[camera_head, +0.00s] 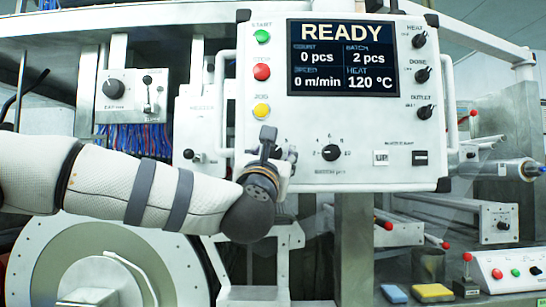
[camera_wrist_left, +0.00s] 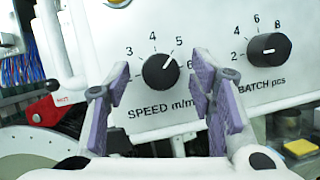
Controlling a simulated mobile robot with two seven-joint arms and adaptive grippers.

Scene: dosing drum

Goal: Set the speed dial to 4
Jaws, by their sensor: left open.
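The black speed dial (camera_wrist_left: 161,72) sits on the white panel, above the label SPEED m/min, in the left wrist view. Its white pointer line aims up and to the right, roughly at the 5; the 4 is at the top. My left gripper (camera_wrist_left: 160,95) is open, its two purple-padded fingers below and to either side of the dial, with nothing between them. Whether they touch the dial I cannot tell. In the head view my left gripper (camera_head: 277,148) is in front of the panel's lower left and hides the speed dial. My right gripper is not in view.
The batch dial (camera_wrist_left: 268,47) is close on the right of the speed dial. The display (camera_head: 342,57) reads READY, with 0 m/min. The yellow jog button (camera_head: 261,111) is just above my left gripper. A panel handle (camera_head: 222,105) runs along the left edge.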

